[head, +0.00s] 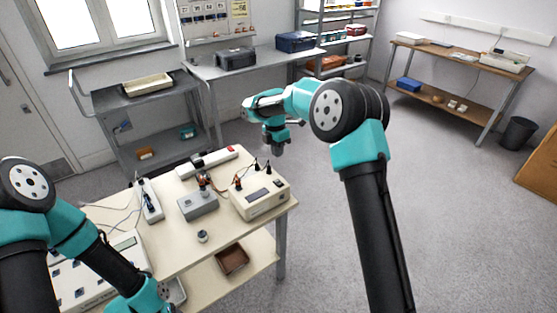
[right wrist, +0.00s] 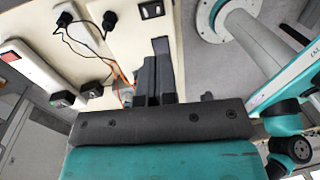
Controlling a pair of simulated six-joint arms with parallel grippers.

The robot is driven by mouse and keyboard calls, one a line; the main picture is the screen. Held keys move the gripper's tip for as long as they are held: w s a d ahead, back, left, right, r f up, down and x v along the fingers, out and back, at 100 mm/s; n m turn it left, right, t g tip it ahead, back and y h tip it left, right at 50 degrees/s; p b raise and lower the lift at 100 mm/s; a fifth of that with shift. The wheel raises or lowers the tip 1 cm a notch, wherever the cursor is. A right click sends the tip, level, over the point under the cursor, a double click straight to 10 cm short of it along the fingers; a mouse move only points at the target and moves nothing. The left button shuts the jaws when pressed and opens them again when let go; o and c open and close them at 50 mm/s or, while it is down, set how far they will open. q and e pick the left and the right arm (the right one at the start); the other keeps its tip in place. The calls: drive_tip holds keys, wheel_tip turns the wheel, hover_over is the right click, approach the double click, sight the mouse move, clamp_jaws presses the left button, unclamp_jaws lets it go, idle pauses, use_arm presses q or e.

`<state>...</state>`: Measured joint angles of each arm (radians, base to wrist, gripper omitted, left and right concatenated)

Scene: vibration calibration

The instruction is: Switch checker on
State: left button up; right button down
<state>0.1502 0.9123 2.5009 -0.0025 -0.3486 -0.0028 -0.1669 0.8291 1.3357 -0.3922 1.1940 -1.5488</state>
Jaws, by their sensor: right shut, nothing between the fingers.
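A cream box with a dark display (head: 259,195) stands at the right end of the cream table; I take it for the checker, though no label is readable. Two black plugs stand on its top, and its switch position is too small to tell. My right gripper (head: 278,151) is shut and empty, pointing down, above and behind the box in the head view. Its closed dark fingers (right wrist: 154,80) show in the wrist view. My left gripper is not clearly in view past the bottom edge.
A grey box (head: 198,206) and a small round metal part (head: 202,236) are left of the cream box. A white power strip (head: 206,162) with a red switch lies behind. A larger white instrument (head: 105,268) is at lower left. Loose cables cross the table (head: 240,231).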

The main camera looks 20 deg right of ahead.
sight(280, 183)
drive_tip(key=f, duration=0.4)
drive_tip(key=s+f, duration=0.1)
drive_tip(key=f, duration=0.8)
drive_tip(key=shift+s+d, duration=0.25)
drive_tip(key=shift+d, duration=0.05)
drive_tip(key=shift+s+f, duration=0.45)
drive_tip(key=shift+f, duration=0.25)
drive_tip(key=shift+d+f, duration=0.1)
drive_tip(key=shift+w+r, duration=0.4)
drive_tip(key=shift+w, duration=0.35)
drive_tip(key=shift+w+r, duration=0.1)
drive_tip(key=shift+w, duration=0.05)
drive_tip(key=shift+a+r, duration=0.2)
drive_tip(key=shift+r, duration=0.35)
wheel_tip(280, 183, up, 13)
drive_tip(key=s, duration=0.2)
drive_tip(key=shift+s+d+r, duration=0.15)
drive_tip(key=shift+s+d, duration=0.05)
drive_tip(key=shift+d, duration=0.15)
